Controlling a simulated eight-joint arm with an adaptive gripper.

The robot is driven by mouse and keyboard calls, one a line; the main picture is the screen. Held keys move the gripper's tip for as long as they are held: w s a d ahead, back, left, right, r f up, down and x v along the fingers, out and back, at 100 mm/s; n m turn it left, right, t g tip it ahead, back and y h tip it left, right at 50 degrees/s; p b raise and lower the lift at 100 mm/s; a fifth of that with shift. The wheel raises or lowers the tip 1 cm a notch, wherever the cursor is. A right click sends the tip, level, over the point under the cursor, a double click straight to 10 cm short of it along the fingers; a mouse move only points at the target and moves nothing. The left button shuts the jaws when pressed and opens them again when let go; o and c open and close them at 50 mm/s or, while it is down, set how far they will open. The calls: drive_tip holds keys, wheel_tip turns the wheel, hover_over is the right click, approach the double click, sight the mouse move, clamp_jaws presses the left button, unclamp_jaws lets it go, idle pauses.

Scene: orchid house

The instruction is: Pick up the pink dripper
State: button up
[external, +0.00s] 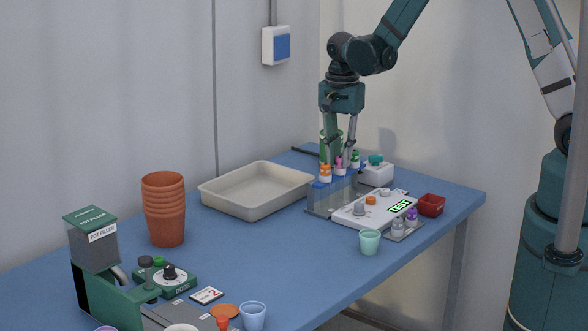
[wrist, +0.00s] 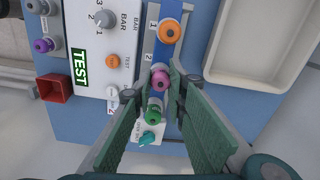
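The pink dripper (external: 339,166) stands between an orange dripper (external: 325,173) and a green dripper (external: 355,158) in a blue rack (external: 322,185). In the wrist view the pink dripper (wrist: 161,80) shows from above, with the orange dripper (wrist: 169,32) and the green dripper (wrist: 154,112) in line with it. My gripper (external: 340,157) points down over the rack. Its fingers are apart, one on each side of the pink dripper in the wrist view (wrist: 152,85). I cannot tell whether either finger touches it.
A white test device (external: 352,216) stands beside the rack, with a red bin (external: 431,205) past it. A cream tray (external: 257,190) lies on the other side. A mint cup (external: 370,241), stacked terracotta pots (external: 164,209) and a green pot filler (external: 92,240) stand nearer the camera.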

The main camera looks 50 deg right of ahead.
sight(340, 157)
drive_tip(key=shift+r, duration=0.1)
idle(0.3)
wheel_tip(340, 157, up, 10)
idle(0.8)
idle(0.6)
